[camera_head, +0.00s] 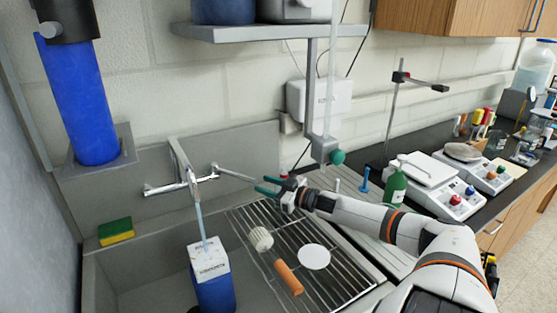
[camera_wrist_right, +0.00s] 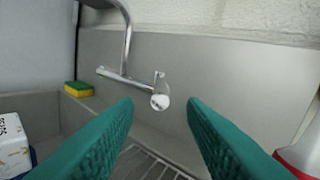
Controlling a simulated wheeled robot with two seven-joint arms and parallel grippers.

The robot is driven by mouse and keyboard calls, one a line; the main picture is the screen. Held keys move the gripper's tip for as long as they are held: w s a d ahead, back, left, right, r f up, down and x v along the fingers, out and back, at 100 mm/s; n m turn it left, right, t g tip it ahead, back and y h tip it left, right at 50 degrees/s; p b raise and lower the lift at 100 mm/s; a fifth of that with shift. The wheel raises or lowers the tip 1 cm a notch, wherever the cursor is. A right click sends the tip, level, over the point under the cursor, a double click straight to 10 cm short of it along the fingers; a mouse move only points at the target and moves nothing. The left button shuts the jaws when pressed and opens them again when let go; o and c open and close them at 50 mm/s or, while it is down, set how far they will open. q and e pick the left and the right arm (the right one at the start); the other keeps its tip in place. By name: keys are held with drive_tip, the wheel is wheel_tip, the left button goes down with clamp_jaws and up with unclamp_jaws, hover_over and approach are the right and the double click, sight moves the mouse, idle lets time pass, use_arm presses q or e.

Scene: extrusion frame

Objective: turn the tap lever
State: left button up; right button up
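The chrome tap (camera_head: 180,186) is fixed to the grey sink backsplash, and it also shows in the right wrist view (camera_wrist_right: 124,76). Its thin lever (camera_head: 232,172) sticks out to the right of the body. In the right wrist view the lever's round end (camera_wrist_right: 160,101) appears between my fingers and apart from them. My right gripper (camera_head: 265,186) is open and empty, its green fingertips close to the lever's free end. A pale blue stream (camera_head: 201,222) runs down from the spout to a blue container with a white label (camera_head: 212,280). My left gripper is out of view.
A wire rack (camera_head: 345,283) right of the basin holds a white brush head (camera_head: 261,238), an orange-handled item (camera_head: 288,278) and a white disc (camera_head: 314,256). A yellow-green sponge (camera_head: 116,231) lies on the left ledge. A grey shelf (camera_head: 270,32) hangs above.

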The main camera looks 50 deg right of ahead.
drive_tip(key=shift+s+d, duration=0.15)
drive_tip(key=shift+s, duration=0.8)
drive_tip(key=shift+s+d, duration=0.15)
drive_tip(key=shift+s, duration=0.75)
